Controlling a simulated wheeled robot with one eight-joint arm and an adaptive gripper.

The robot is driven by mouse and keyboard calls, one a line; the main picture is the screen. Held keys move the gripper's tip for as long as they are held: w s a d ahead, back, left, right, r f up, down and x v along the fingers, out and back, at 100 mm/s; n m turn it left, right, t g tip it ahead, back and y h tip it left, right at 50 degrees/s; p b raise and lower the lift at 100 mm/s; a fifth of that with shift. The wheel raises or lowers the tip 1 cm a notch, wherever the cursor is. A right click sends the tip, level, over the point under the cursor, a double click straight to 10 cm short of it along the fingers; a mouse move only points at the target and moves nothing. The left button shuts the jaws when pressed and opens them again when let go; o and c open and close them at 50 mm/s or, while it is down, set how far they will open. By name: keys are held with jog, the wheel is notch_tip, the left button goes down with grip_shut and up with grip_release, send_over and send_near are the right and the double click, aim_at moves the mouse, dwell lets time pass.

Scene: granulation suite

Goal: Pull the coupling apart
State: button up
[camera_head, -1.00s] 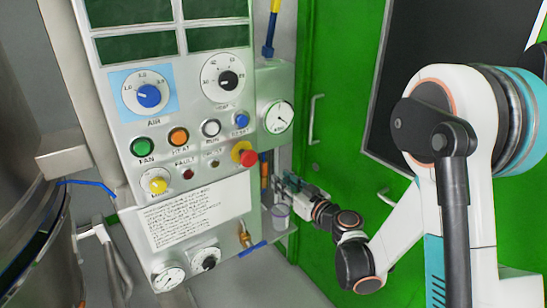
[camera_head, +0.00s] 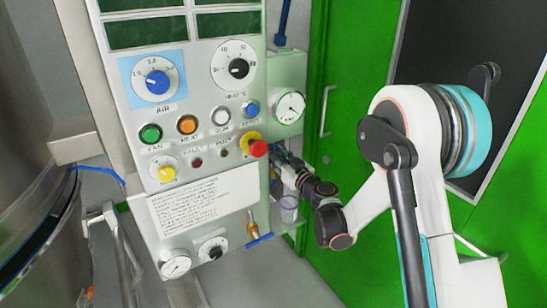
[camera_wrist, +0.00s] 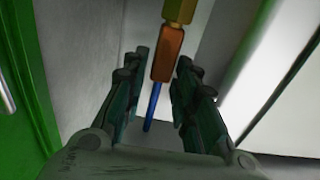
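The coupling shows in the wrist view as a yellow hex fitting (camera_wrist: 179,11) above an orange-brown sleeve (camera_wrist: 167,54), with a thin blue piece (camera_wrist: 152,107) leading down from it. My gripper (camera_wrist: 158,75) is open, with one dark finger on each side of the sleeve's lower part. I see no clear contact with the sleeve. In the head view my gripper (camera_head: 285,168) is at the right side of the control panel, partly hidden behind the red stop knob, and the coupling there is hidden.
The control panel (camera_head: 205,207) with knobs and gauges stands left of my gripper. A clear cup (camera_head: 288,207) sits just below it on a small shelf. A brass valve with a blue handle (camera_head: 259,240) is at the panel's lower edge. A green door (camera_head: 345,90) is behind.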

aim_at(274, 152)
jog(key=shift+x, duration=1)
grip_shut()
jog(key=shift+s+r+p, duration=0.1)
jog(key=shift+r+p, duration=0.95)
jog(key=shift+r, duration=1.2)
grip_release()
